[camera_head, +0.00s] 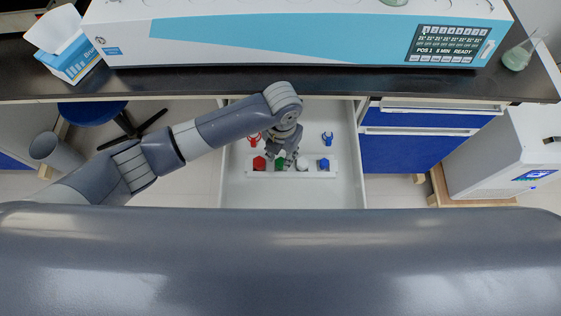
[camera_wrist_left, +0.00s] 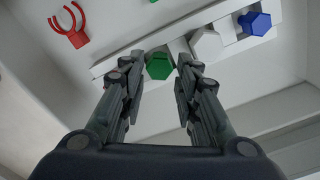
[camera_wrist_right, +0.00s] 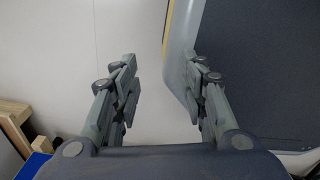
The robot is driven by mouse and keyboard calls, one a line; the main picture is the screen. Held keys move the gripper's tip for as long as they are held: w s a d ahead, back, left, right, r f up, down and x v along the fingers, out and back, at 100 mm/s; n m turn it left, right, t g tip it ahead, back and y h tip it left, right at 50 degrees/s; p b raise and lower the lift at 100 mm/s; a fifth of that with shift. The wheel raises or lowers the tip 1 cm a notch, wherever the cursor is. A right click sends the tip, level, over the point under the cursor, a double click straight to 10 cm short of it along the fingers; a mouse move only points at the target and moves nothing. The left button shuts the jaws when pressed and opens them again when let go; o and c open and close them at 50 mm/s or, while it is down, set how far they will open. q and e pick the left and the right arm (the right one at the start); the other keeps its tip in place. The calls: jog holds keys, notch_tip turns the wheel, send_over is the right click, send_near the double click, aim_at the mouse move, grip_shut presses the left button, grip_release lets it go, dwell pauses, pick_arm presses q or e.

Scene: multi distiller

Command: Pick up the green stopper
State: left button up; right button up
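The green stopper (camera_wrist_left: 159,66) has a hexagonal top and sits in the white rack (camera_wrist_left: 125,52) inside the open drawer. In the head view the green stopper (camera_head: 281,163) shows only in part, beside my left gripper (camera_head: 287,160). In the left wrist view my left gripper (camera_wrist_left: 162,68) is open, its fingers pointing down at the rack with the green stopper between and just beyond the tips. I cannot tell whether they touch it.
In the rack a red stopper (camera_head: 259,163) stands left, a white stopper (camera_head: 302,164) and a blue stopper (camera_head: 323,164) right. A red clip (camera_head: 254,139) and a blue clip (camera_head: 327,139) lie behind it. The drawer (camera_head: 237,190) has raised walls; the bench edge (camera_head: 150,88) is above.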

aim_at(281, 160)
pick_arm(q)
notch_tip(281, 160, down, 3)
jog(key=shift+f, duration=0.15)
jog(key=shift+c, duration=1.7)
pick_arm(e)
jog(key=shift+w+a, duration=0.6)
jog(key=shift+w, duration=0.1)
jog(key=shift+r, duration=0.1)
